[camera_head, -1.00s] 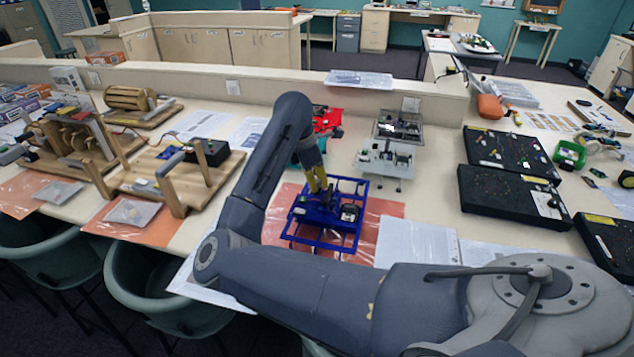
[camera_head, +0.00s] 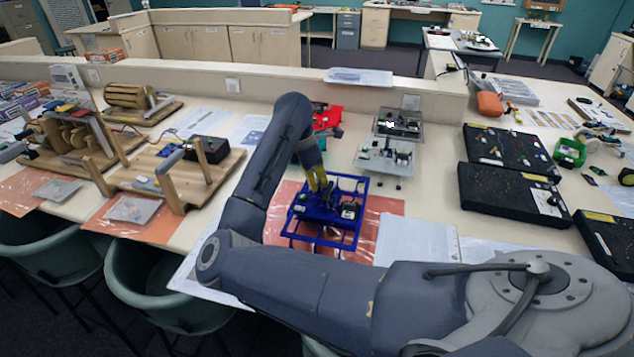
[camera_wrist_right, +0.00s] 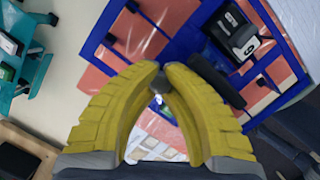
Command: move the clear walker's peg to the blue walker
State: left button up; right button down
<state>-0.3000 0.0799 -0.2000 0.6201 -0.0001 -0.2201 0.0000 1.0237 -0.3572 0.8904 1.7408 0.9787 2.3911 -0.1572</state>
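The blue walker (camera_head: 352,236) is an open blue frame standing on an orange sheet; it also shows in the right wrist view (camera_wrist_right: 112,42). My right gripper (camera_head: 322,194) is over its left part. In the wrist view the yellow fingertips (camera_wrist_right: 160,76) are close together on a small grey peg (camera_wrist_right: 160,86), over the edge of the blue frame. I cannot tell whether the peg touches the walker. The clear walker (camera_head: 378,166) stands on the bare table behind and right of the blue one. My left gripper is out of view.
A red walker (camera_head: 328,117) stands behind the gripper, and a teal one (camera_wrist_right: 30,72) is partly hidden by my arm. Black boards (camera_head: 505,192) lie to the right. Wooden machines (camera_head: 190,172) stand to the left. Papers (camera_head: 415,240) lie right of the orange sheet.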

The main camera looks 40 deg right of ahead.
jog(key=shift+f, duration=0.3)
dwell(0.9)
jog(key=c, duration=1.5)
grip_release()
jog(key=shift+r, duration=0.15)
jog(key=shift+r, duration=3.55)
